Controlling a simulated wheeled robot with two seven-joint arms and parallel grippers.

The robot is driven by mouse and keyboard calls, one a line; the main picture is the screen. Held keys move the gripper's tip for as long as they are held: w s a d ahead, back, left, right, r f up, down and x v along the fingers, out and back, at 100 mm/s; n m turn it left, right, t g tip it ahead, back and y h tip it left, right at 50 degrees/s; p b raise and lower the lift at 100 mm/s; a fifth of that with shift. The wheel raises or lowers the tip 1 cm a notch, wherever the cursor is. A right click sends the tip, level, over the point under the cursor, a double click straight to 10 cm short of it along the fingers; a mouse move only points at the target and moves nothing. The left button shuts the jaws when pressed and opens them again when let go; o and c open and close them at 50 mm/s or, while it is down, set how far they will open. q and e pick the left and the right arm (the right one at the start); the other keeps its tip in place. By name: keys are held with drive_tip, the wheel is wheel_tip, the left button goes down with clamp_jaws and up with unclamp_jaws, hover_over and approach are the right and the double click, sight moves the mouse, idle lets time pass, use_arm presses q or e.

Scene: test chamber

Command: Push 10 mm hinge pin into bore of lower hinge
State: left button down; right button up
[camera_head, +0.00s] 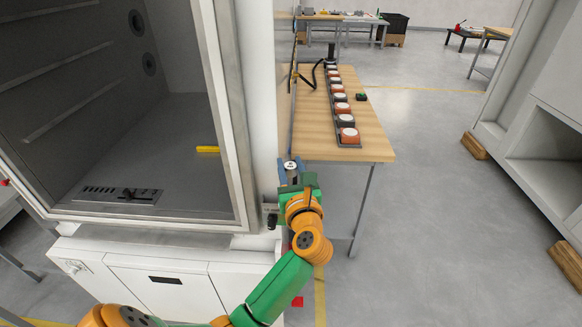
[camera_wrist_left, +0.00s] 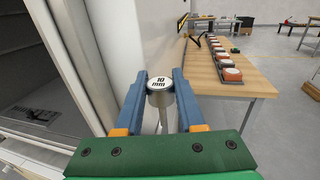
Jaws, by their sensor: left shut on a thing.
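My left gripper (camera_head: 290,172) is shut on the 10 mm hinge pin (camera_head: 290,164), beside the right front edge of the chamber. In the left wrist view, the pin's round silver head (camera_wrist_left: 160,84), marked "10 mm", sits between the blue fingers (camera_wrist_left: 160,88). Its thin shaft (camera_wrist_left: 164,118) shows between the fingers; its lower end is hidden. A small dark and grey fitting (camera_head: 270,213) is on the chamber's lower right corner, just left of my gripper; I cannot tell whether it is the lower hinge. No bore is visible. My right gripper is not in view.
The open chamber (camera_head: 240,130) stands left of the gripper, with a yellow bar (camera_head: 208,149) on its floor. A wooden table (camera_head: 375,145) with a row of red, white and black round parts (camera_head: 348,135) stands behind to the right. Floor (camera_head: 425,220) right of the arm is clear.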

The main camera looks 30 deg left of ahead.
use_arm(q)
drive_tip(key=shift+f+b, duration=2.4)
drive_tip(key=shift+f, duration=0.45)
drive_tip(key=shift+f, duration=0.1)
drive_tip(key=shift+f+b, duration=0.35)
drive_tip(key=shift+b, duration=0.1)
drive_tip(key=shift+f+b, duration=2.25)
drive_tip(key=shift+f, duration=0.15)
drive_tip(key=shift+c, duration=2.2)
unclamp_jaws()
